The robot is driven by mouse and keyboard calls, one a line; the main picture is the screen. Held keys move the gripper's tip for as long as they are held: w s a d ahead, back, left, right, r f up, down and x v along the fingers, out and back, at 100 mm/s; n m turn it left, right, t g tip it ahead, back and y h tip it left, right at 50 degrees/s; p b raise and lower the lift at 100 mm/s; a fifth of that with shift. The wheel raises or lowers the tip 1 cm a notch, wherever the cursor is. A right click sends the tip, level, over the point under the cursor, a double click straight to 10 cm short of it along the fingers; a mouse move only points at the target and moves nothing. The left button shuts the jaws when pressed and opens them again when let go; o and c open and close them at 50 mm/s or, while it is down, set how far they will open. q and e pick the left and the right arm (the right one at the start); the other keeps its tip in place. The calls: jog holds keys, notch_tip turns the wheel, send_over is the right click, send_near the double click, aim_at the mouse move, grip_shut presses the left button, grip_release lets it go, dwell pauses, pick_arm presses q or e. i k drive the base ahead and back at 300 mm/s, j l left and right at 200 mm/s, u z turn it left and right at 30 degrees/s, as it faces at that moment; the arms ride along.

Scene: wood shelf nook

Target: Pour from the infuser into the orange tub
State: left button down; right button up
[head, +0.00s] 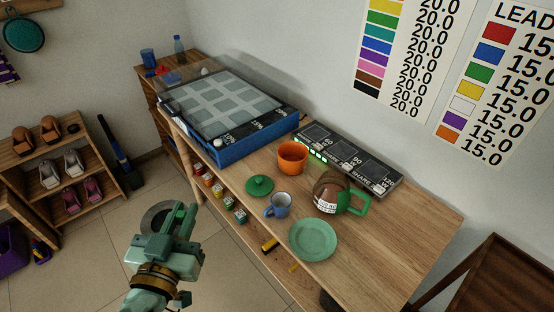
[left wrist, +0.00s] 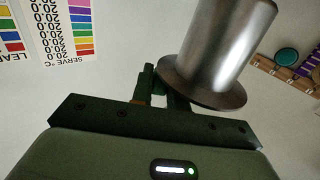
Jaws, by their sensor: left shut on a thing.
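The metal infuser is a grey cylinder with a wide flange (left wrist: 213,55) and fills the upper right of the left wrist view. In the head view it shows as a grey round shape (head: 149,217) at lower left, partly hidden by my gripper. My left gripper (head: 180,222) is shut on it and holds it off the left front of the bench, over the floor. Its contents are not visible. The orange tub (head: 292,160) stands upright on the bench, apart from the gripper, to its upper right. My right gripper is not in view.
Near the tub are a green lid (head: 259,185), a blue mug (head: 278,207), a brown pot with green handle (head: 331,192) and a green plate (head: 314,241). A blue-framed tray unit (head: 248,142) and a dark panel (head: 350,159) stand behind. The bench's right end is clear.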

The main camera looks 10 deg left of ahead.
aim_at(292, 155)
jog(key=j+z, duration=0.1)
jog(key=j, duration=0.45)
jog(key=i+j+z, duration=0.15)
jog(key=j, duration=0.35)
jog(key=i+l+z, duration=0.1)
jog(key=z, duration=0.25)
jog(key=i+l+z, duration=0.1)
jog(key=z, duration=0.25)
jog(key=i+z, duration=0.1)
jog(key=z, duration=0.25)
jog(key=i, duration=0.1)
